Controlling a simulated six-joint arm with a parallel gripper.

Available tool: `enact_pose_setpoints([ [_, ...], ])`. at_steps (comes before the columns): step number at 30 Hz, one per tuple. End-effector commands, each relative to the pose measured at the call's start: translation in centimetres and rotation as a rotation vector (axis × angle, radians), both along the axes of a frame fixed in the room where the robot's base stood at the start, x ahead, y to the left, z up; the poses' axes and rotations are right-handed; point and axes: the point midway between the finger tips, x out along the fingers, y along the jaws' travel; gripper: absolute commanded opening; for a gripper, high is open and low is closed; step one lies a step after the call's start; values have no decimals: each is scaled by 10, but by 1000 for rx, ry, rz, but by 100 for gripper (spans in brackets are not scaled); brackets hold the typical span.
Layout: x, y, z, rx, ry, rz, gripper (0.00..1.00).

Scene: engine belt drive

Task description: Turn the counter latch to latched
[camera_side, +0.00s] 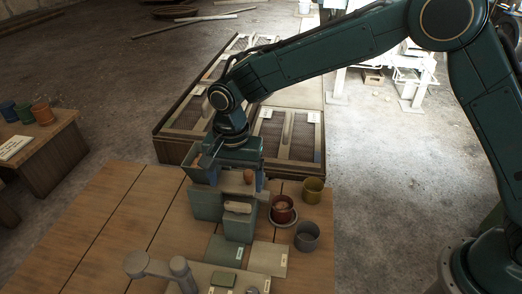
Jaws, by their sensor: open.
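A grey lever-like piece (157,268) with rounded knobs at both ends stands at the front edge of the wooden table, low in the side view. It may be the counter latch, but I cannot tell for sure, nor which position it is in. My gripper (234,180) points down over the back of the table, above and among green box-like parts. It is open, and its fingertips are partly lost against those parts. It is well behind the lever and apart from it.
Green blocks (238,226) stand below my gripper. A red pot (283,209), a grey cup (306,236) and an olive cup (313,190) stand to the right. Flat labelled plates (268,259) lie in front. The table's left side (85,235) is clear.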

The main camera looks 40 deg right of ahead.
Motion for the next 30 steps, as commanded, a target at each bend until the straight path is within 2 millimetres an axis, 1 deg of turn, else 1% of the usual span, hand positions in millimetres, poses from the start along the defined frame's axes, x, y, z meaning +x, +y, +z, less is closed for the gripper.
enact_pose_setpoints([
  [1,0,0,-9,-1,3,0,82],
  [6,0,0,-35,-1,3,0,82],
  [12,0,0,-59,-1,1,0,82],
  [15,0,0,-67,-1,1,0,82],
  [20,0,0,-73,1,-1,0,82],
  [28,0,0,-74,1,-1,0,82],
  [29,0,0,-74,1,-1,0,78],
  [30,0,0,-74,1,-1,0,70],
])
